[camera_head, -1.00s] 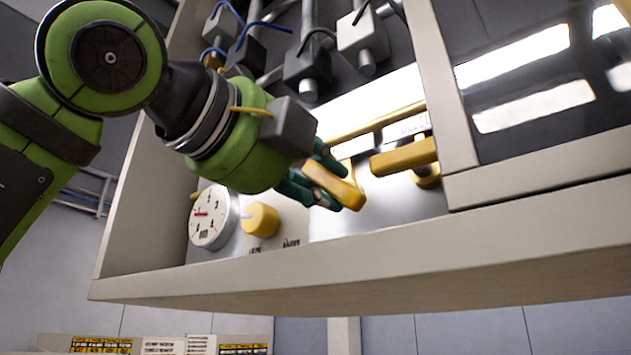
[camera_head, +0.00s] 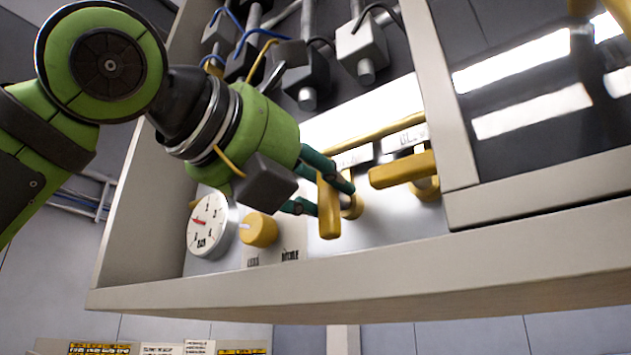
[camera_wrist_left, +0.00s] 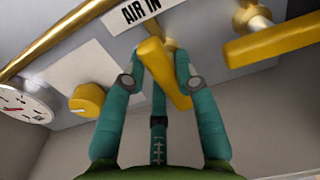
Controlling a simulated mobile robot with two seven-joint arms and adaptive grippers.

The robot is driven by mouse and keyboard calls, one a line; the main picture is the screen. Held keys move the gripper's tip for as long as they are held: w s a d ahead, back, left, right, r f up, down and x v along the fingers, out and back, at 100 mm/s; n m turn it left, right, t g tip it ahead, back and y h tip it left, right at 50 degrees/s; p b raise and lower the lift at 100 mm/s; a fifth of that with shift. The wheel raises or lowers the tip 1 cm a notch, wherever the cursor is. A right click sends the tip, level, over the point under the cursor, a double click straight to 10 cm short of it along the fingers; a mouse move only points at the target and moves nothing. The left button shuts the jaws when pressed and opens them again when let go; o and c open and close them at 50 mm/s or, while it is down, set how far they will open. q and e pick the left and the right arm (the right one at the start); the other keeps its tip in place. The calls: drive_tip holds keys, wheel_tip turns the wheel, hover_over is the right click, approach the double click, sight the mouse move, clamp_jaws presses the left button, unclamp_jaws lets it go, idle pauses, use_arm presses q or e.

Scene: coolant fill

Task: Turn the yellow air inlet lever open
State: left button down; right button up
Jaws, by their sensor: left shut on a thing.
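The yellow air inlet lever (camera_head: 329,208) points nearly straight down in the head view, on the panel inside the cabinet. In the left wrist view the lever (camera_wrist_left: 163,72) sits below the "AIR IN" label (camera_wrist_left: 133,12), between my teal fingers. My left gripper (camera_head: 326,188) is shut on the lever; its fingertips (camera_wrist_left: 157,70) lie on either side of it. Part of the lever's pivot is hidden behind the fingers. My right gripper is not in view.
A second yellow lever (camera_head: 403,170) lies horizontal just to the right. A round gauge (camera_head: 208,224) and a yellow knob (camera_head: 259,230) are to the left. The cabinet's front edge (camera_head: 380,262) runs below, and a post (camera_head: 445,95) stands at right.

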use_arm(q)
drive_tip(key=shift+a+r+m, duration=0.1)
drive_tip(key=shift+r+m, duration=0.1)
drive_tip(key=shift+m, duration=0.1)
drive_tip(key=c, duration=0.9)
unclamp_jaws()
drive_tip(key=shift+c, duration=0.2)
drive_tip(key=shift+w+d+f, duration=0.2)
drive_tip(key=shift+w+d, duration=0.05)
drive_tip(key=shift+d, duration=0.05)
drive_tip(key=v, duration=1.2)
